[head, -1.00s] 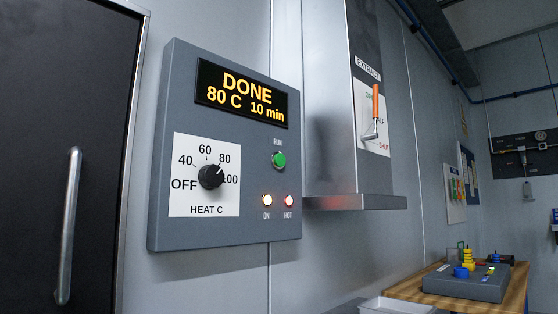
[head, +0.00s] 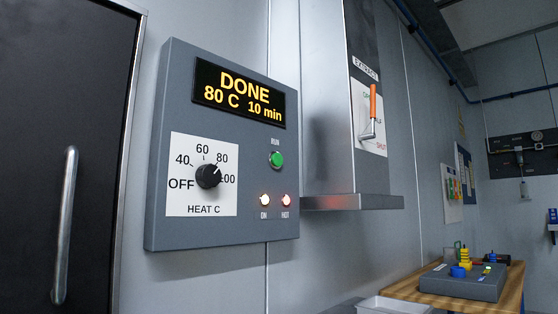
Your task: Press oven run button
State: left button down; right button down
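The green run button (head: 277,159) sits on the right half of the grey oven control panel (head: 226,226), under the word RUN. The panel's display (head: 240,93) reads DONE, 80 C, 10 min in yellow. The black heat knob (head: 208,176) is on a white dial plate, its pointer toward the 80 mark. The ON lamp (head: 264,199) and the HOT lamp (head: 286,200) are both lit below the button. Neither of my grippers shows in the head view.
A dark door (head: 65,110) with an upright metal handle (head: 65,225) is at left. An extractor hood (head: 350,202) with an orange-handled lever (head: 372,110) juts out right of the panel. A wooden bench (head: 425,300) holds a grey box (head: 461,286); a white tray (head: 395,305) is beside it.

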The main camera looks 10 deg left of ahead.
aim_at(277, 158)
jog(key=u, duration=1.2)
jog(key=k+l, duration=1)
jog(key=l, duration=0.1)
